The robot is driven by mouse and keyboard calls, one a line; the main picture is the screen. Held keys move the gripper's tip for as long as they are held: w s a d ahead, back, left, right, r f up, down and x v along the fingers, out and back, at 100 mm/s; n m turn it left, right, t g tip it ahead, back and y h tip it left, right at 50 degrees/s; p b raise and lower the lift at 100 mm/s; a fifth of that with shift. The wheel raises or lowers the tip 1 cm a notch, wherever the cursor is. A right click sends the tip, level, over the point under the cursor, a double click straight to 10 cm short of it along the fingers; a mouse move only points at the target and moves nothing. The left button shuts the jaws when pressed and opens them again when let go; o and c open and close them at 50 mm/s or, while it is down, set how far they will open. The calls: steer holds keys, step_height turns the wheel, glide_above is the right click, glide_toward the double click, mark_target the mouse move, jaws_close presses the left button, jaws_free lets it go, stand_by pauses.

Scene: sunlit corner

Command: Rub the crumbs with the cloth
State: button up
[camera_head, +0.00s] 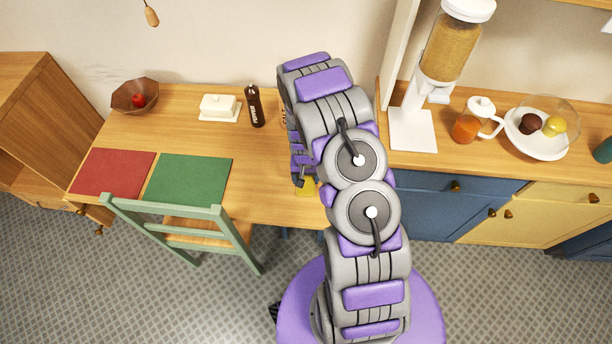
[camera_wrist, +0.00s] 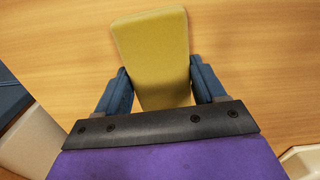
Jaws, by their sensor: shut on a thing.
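The cloth (camera_wrist: 152,45) is a yellow, thick, block-like piece in the wrist view. My gripper (camera_wrist: 160,78) has its two blue fingers closed on the cloth's sides. The cloth extends out past the fingertips over bare wood. I cannot tell whether it touches the wood. In the head view only a small yellow part of the cloth (camera_head: 307,187) shows beside my arm, near the table's front edge. I see no crumbs in either view; my arm hides part of the table.
The wooden table (camera_head: 200,130) carries a red mat (camera_head: 112,172), a green mat (camera_head: 188,180), a bowl (camera_head: 124,97), a white butter dish (camera_head: 219,108) and a dark pepper mill (camera_head: 255,107). A green chair (camera_head: 185,232) stands in front. A dispenser (camera_head: 412,125) stands on the right counter.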

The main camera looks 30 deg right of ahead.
steer(key=shift+s+r, duration=0.15)
steer(key=shift+s, duration=0.1)
step_height(320, 180, up, 3)
steer(key=shift+w+a+r+p, duration=0.1)
steer(key=shift+w+r+p, duration=0.05)
steer(key=shift+p, duration=0.3)
steer(key=shift+d+r+p, duration=0.15)
steer(key=shift+r+p, duration=0.15)
steer(key=shift+r, duration=0.75)
steer(key=shift+d+r+p, duration=0.1)
steer(key=shift+r+p, duration=0.2)
steer(key=shift+r, duration=0.75)
steer(key=shift+a+r, duration=0.15)
